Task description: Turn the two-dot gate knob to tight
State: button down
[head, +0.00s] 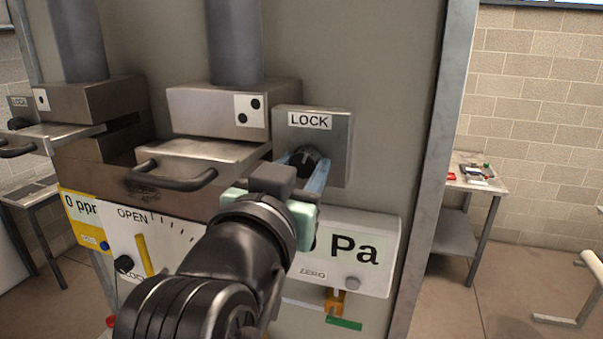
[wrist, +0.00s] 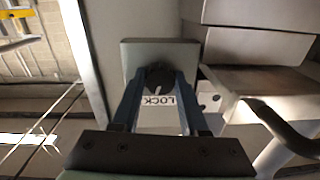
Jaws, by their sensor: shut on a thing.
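The two-dot gate block (head: 245,108) carries a white tag with two black dots, in the middle of the head view. Right of it is a grey box (head: 343,155) with a LOCK label and a dark round knob (head: 310,153). The knob also shows in the wrist view (wrist: 157,75), where the LOCK label (wrist: 160,101) appears upside down. My gripper (head: 304,166) reaches the box from the front. Its two blue-grey fingers are shut on the knob, one on each side. My wrist hides the area below. No tight mark is readable.
A gate handle (head: 180,180) juts out left of my gripper. A one-dot gate (head: 75,100) stands further left. A Pa display (head: 370,250) is below right, and a gauge panel marked OPEN (head: 125,235) is below left. A metal post (head: 432,150) bounds the right.

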jog(key=m+b, duration=0.3)
jog(key=m, duration=0.1)
jog(key=shift+f+b, duration=0.15)
jog(key=shift+b, duration=0.2)
jog(key=m+b, duration=0.4)
jog(key=m, duration=0.1)
jog(key=shift+a, duration=0.1)
jog(key=m+b, duration=0.4)
jog(key=m, duration=0.1)
jog(key=shift+m, duration=0.3)
jog(key=shift+m+h+b, duration=0.4)
jog(key=shift+m+b, duration=0.75)
jog(key=shift+m, duration=0.65)
jog(key=shift+r, duration=0.2)
jog(key=shift+c, duration=2.2)
grip_release()
